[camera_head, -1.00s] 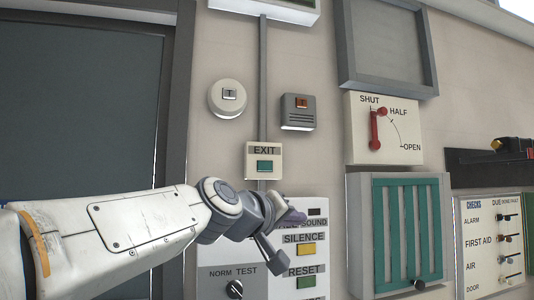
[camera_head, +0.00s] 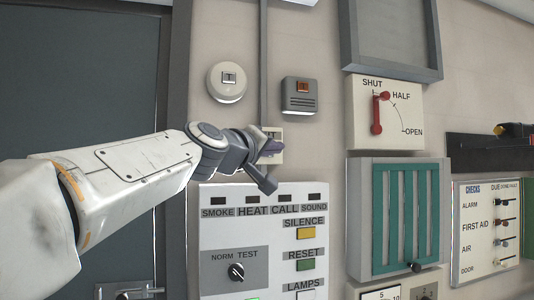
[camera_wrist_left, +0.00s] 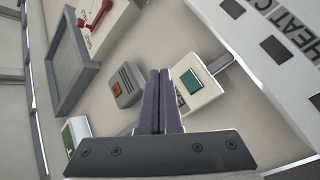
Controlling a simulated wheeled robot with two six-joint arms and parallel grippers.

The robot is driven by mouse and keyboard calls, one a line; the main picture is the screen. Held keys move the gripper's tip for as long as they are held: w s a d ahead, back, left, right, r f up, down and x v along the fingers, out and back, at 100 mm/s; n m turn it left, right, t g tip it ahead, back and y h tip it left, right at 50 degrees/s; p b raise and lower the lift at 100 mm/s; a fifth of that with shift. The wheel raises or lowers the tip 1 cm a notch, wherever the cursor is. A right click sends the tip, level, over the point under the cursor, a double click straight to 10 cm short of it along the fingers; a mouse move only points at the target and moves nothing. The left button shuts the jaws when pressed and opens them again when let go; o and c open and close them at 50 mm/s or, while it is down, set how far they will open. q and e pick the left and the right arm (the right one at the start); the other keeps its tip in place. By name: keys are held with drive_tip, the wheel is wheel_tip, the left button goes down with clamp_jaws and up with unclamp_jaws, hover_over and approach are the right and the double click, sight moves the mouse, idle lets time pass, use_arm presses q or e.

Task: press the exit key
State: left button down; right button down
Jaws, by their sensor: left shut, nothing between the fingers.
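The exit plate (camera_head: 278,158) is a small cream box on the wall, mostly covered by my left gripper (camera_head: 270,147) in the head view. Its key is hidden there. In the left wrist view the plate (camera_wrist_left: 209,92) shows with its green exit key (camera_wrist_left: 191,85), just right of the fingertips. My left gripper (camera_wrist_left: 159,72) is shut and empty, its purple fingers together and partly covering the plate's label. I cannot tell whether the fingers touch the plate. My right gripper is not in view.
A round white call unit (camera_head: 227,82) and a grey box with an orange button (camera_head: 300,95) are above. The alarm panel (camera_head: 208,236) lies below. A shut/half/open lever plate (camera_head: 386,113) and a green vent (camera_head: 395,220) are to the right. A dark door (camera_head: 75,85) is left.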

use_arm(q)
drive_tip(key=w+a, duration=0.2)
drive_tip(key=w, duration=0.4)
drive_tip(key=shift+w+p, duration=0.25)
drive_tip(key=shift+p, duration=0.05)
idle(1.8)
drive_tip(key=shift+w+a, duration=0.2)
drive_tip(key=shift+w, duration=0.2)
drive_tip(key=shift+w+a, duration=0.1)
drive_tip(key=shift+w, duration=0.2)
idle(0.5)
drive_tip(key=shift+s, duration=0.1)
drive_tip(key=shift+s+d, duration=0.3)
drive_tip(key=shift+s, duration=0.35)
